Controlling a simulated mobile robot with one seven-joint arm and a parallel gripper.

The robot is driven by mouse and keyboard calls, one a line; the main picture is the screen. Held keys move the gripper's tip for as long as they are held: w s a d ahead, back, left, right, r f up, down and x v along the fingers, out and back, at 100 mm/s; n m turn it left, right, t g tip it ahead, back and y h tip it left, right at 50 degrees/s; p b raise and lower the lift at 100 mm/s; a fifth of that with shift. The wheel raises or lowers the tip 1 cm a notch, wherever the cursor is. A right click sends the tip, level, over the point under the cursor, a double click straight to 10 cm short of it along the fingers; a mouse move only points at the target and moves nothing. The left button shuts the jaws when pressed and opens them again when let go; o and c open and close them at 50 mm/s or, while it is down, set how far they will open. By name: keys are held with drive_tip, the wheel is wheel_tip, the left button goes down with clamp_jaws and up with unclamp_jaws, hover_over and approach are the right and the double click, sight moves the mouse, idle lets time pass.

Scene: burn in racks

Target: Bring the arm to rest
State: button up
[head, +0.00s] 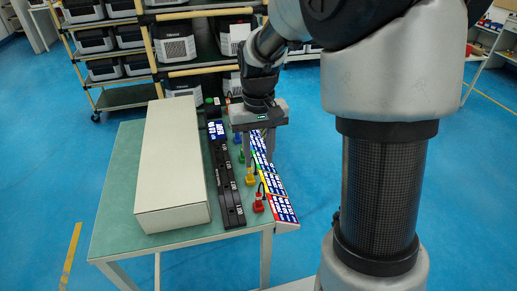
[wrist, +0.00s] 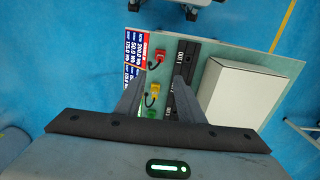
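My gripper (head: 259,158) hangs over the right part of the table (head: 112,205), fingers pointing down. In the wrist view the two fingers of my gripper (wrist: 158,82) stand apart with nothing held between them. Below them are a yellow plug (wrist: 152,89), a red plug (wrist: 155,61) and a green plug (wrist: 152,112). In the head view the red plug (head: 258,204) is at the near end and the yellow plug (head: 250,178) is just below the fingers. My arm is bent at the right of the head view and hides part of the room.
A long pale box (head: 165,170) lies on the table's left side. A black socket strip (head: 228,190) runs beside it. Coloured label cards (head: 283,208) line the right edge. Shelves with several devices (head: 174,42) stand behind. The blue floor is clear at left.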

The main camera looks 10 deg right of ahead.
drive_tip(key=s+r+t+p, duration=0.2)
drive_tip(key=s+r+p, duration=0.2)
drive_tip(key=s+r, duration=0.5)
drive_tip(key=s+r+t+p, duration=0.3)
drive_tip(key=s+r+p, duration=0.2)
drive_tip(key=r, duration=0.8)
drive_tip(key=s, duration=0.3)
drive_tip(key=shift+s, duration=0.4)
drive_tip(key=shift+r, duration=0.1)
